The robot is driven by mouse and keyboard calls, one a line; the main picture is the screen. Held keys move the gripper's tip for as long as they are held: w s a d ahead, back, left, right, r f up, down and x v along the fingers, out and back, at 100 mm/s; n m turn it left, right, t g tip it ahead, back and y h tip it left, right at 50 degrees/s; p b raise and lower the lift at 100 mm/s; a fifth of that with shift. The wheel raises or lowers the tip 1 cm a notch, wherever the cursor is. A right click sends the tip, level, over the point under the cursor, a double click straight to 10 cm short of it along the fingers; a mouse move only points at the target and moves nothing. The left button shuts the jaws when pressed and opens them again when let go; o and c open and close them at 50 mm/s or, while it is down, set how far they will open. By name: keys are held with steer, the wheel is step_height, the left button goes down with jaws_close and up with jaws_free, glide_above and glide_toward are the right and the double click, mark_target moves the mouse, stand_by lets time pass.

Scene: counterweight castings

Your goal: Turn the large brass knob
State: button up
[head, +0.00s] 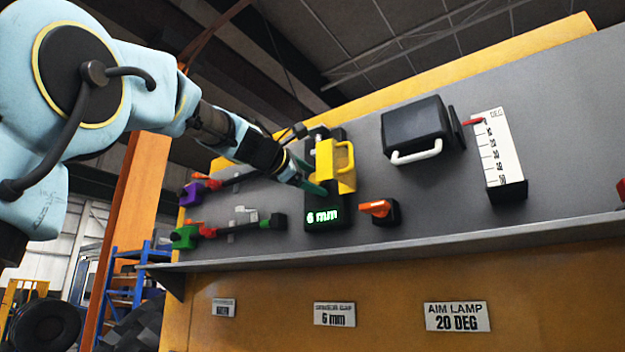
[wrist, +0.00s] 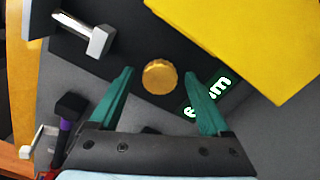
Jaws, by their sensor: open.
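The large brass knob (wrist: 160,77) is a round, gold, ridged-edged disc on a black panel in the wrist view. My gripper (wrist: 161,85) is open, with one teal finger on each side of the knob and a visible gap to both. I cannot tell how deep the fingertips reach around it.
A yellow block with a handle (head: 335,165) sits close right of my gripper. A silver-ended lever (wrist: 98,40) is at upper left in the wrist view. An orange-handled switch (head: 376,208), a black lamp box (head: 416,135) and a scale (head: 498,155) stand right. A ledge (head: 420,240) runs below.

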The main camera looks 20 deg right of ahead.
steer(key=shift+a, duration=0.1)
steer(key=b+v, duration=0.4)
steer(key=v, duration=0.6)
steer(key=shift+s+a+b, duration=0.2)
steer(key=shift+a+b, duration=0.1)
